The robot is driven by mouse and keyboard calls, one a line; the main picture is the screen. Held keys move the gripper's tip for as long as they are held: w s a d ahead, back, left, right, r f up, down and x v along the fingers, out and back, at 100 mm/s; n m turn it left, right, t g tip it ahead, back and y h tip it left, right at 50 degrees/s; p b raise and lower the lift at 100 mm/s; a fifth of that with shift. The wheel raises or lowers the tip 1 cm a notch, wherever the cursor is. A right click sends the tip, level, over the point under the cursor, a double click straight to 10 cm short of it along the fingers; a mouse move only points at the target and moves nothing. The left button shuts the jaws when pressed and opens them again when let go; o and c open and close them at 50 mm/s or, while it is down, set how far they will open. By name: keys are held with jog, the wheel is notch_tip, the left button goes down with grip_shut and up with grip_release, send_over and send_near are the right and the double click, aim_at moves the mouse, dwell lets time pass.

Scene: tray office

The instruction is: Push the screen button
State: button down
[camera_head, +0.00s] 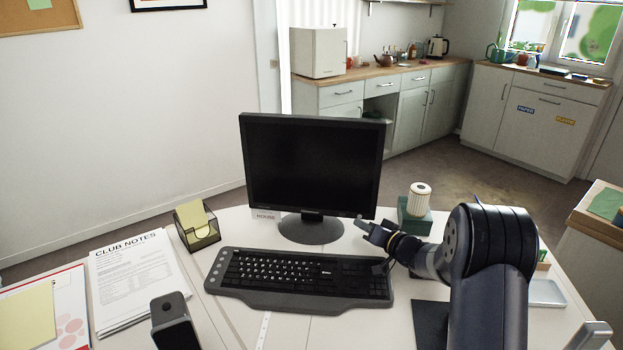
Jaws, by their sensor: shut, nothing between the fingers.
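A black monitor (310,165) stands upright on the desk behind the keyboard, its screen dark. I cannot make out its button on the lower bezel at this size. My gripper (361,223) is shut and empty, in front of the monitor's lower right corner. Its tip is close to the bezel in the picture, and I cannot tell whether it touches. My arm comes in from the right and hides part of the desk.
A black keyboard (300,280) lies in front of the monitor. A note holder (197,226) stands on the left, beside printed papers (130,275). A green box (415,222) with a white ribbed cup (420,199) stands right of the monitor. A stapler-like object (174,322) is at the front.

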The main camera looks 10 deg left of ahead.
jog(key=shift+s, duration=3.05)
